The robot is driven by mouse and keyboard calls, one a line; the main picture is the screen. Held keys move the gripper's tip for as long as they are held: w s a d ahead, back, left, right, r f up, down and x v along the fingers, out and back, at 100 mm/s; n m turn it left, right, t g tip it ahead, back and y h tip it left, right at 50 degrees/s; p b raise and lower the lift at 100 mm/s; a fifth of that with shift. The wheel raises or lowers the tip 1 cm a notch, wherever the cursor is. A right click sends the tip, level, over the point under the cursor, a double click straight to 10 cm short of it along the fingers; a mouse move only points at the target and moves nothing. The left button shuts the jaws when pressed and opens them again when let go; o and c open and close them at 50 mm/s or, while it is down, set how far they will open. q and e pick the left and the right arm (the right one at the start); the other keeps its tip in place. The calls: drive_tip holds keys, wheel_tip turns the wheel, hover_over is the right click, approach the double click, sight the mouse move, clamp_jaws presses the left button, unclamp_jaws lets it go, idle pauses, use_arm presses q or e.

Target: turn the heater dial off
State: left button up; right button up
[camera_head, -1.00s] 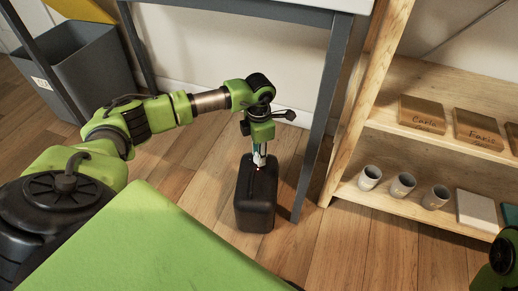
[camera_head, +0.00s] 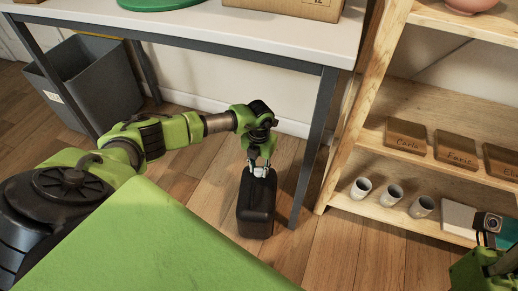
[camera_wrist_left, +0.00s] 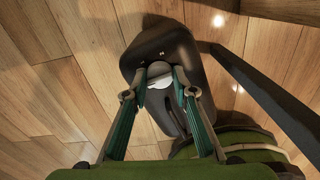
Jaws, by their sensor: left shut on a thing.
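The heater (camera_head: 256,212) is a dark upright box on the wooden floor, in front of the white table. In the left wrist view the heater (camera_wrist_left: 170,100) lies directly beneath my gripper, with a pale round dial (camera_wrist_left: 159,82) on its top. My left gripper (camera_head: 262,172) points down onto the heater's top. Its fingertips (camera_wrist_left: 160,78) are shut on the dial, one on each side. The dial is mostly hidden by the fingers in the head view, and I cannot read its setting. Part of my right arm shows at the lower right; its fingertips are out of view.
The white table (camera_head: 200,22) has a dark leg (camera_head: 314,150) close to the right of the heater. A wooden shelf (camera_head: 360,208) with cups (camera_head: 391,194) and name blocks stands further right. A grey bin (camera_head: 85,85) is at the left. Floor is free in front of the heater.

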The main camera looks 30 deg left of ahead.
sight(259, 169)
use_arm(q)
drive_tip(key=shift+n, duration=0.3)
drive_tip(key=o, duration=1.1)
wheel_tip(259, 169, up, 12)
idle(0.5)
